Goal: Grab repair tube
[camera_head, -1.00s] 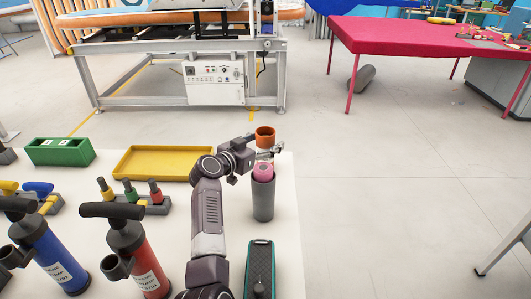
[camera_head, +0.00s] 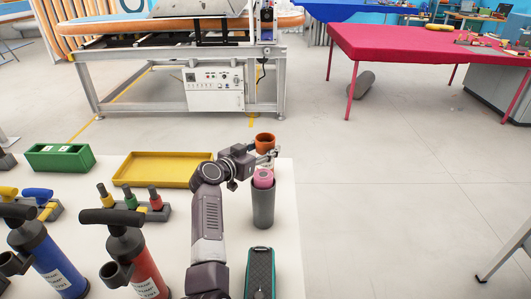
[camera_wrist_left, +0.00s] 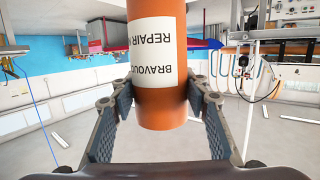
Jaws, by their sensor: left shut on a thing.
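The orange repair tube (camera_head: 265,141) is in my left gripper (camera_head: 269,157), above a dark grey cylindrical holder (camera_head: 263,208) on the white table. In the left wrist view, the tube (camera_wrist_left: 160,109) has a white label with "REPAIR" upside down, and the fingers of my left gripper (camera_wrist_left: 160,100) press on both its sides. A pink tube (camera_head: 263,178) stands in the holder, just below the gripper. My right gripper is not in view.
A yellow tray (camera_head: 165,169), a green box (camera_head: 60,157), a blue pump (camera_head: 48,262) and a red pump (camera_head: 135,265) stand left on the white table. A teal-edged case (camera_head: 260,273) lies near my arm. Floor is open to the right.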

